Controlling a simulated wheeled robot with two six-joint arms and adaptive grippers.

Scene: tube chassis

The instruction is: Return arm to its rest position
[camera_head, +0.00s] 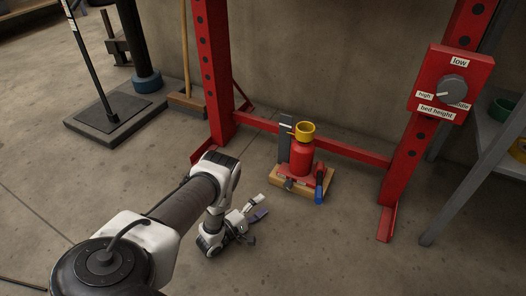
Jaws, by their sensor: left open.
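My left arm comes in from the lower left. Its left gripper (250,225) is open over the bare concrete floor. I see nothing between its fingers. The gripper is apart from the red bottle jack (301,157), which stands upright beyond it on a small wooden board (320,187). A yellow ring (305,130) sits on top of the jack, and a handle with a blue end (319,192) is at its right side. My right gripper is not in this view.
A red steel frame (345,152) stands around the jack. A red box with a grey knob (452,89) is on its right post. A grey shelf (490,130) stands at the right. A dark base plate with a pole (118,118) stands at the left. The front floor is clear.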

